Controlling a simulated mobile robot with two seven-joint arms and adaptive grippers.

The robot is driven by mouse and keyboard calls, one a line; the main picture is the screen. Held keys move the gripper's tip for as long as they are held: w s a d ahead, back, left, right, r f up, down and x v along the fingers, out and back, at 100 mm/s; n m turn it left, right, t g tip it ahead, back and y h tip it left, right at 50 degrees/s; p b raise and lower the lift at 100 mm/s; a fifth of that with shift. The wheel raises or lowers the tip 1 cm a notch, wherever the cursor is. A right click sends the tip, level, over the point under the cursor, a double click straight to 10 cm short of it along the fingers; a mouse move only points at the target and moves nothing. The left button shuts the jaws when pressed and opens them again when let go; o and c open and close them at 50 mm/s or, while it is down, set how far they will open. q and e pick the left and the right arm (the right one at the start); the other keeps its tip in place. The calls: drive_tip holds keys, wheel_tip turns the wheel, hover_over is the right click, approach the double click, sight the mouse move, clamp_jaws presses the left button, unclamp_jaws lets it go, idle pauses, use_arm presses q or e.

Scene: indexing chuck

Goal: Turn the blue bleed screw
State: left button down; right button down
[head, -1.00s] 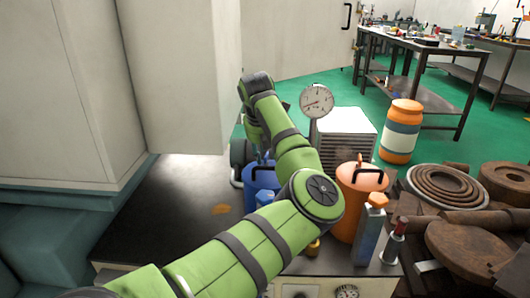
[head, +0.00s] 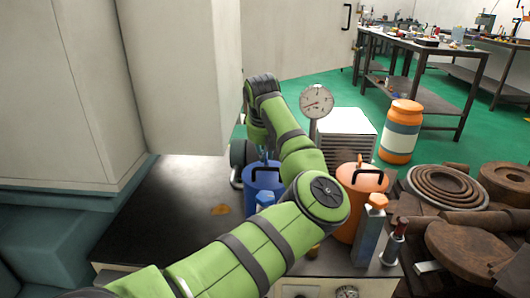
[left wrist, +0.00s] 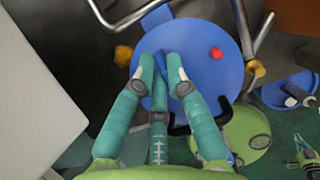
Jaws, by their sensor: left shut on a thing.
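A blue canister (head: 251,187) with a black handle stands on the dark bench in the head view. Its round blue lid (left wrist: 205,85) fills the middle of the left wrist view and carries a small red knob (left wrist: 215,53). My left gripper (left wrist: 160,64) reaches over this lid, its two fingers close together. It is shut on a small blue piece, seemingly the bleed screw (left wrist: 159,66), mostly hidden between the fingertips. In the head view my left arm hides the fingers.
An orange canister (head: 350,205), a post with an orange cap (head: 375,201), a round gauge (head: 316,101) and a ribbed white box (head: 345,135) stand close to my arm. Rusty discs (head: 470,240) crowd the right. The bench is clearer at the left.

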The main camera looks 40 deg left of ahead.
use_arm(q)
drive_tip(key=shift+n+y, duration=0.3)
drive_tip(key=shift+n, duration=0.5)
drive_tip(key=n, duration=0.1)
drive_tip(key=n+g+p, duration=0.1)
drive_tip(key=shift+d+r+n+y, duration=0.15)
drive_tip(key=shift+n+y, duration=0.15)
drive_tip(key=shift+n, duration=0.1)
drive_tip(key=n+g+p, duration=0.1)
drive_tip(key=n+p, duration=0.1)
drive_tip(key=n, duration=0.1)
drive_tip(key=shift+n, duration=0.3)
drive_tip(key=shift+n+g+y+p, duration=0.3)
drive_tip(key=shift+n+g+p, duration=0.5)
drive_tip(key=shift+n, duration=0.4)
drive_tip(key=shift+w+d+n+g+p, duration=0.1)
drive_tip(key=shift+n+g+p, duration=0.4)
drive_tip(key=shift+n, duration=0.8)
use_arm(e)
wheel_tip(320, 180, down, 8)
drive_tip(key=s, duration=0.1)
drive_tip(key=shift+s+d+f+t, duration=0.15)
drive_tip(key=shift+s+d+t, duration=0.15)
drive_tip(key=shift+d+t, duration=0.1)
drive_tip(key=shift+f, duration=0.1)
use_arm(q)
drive_tip(key=c, duration=1.2)
unclamp_jaws()
drive_tip(key=shift+c, duration=0.2)
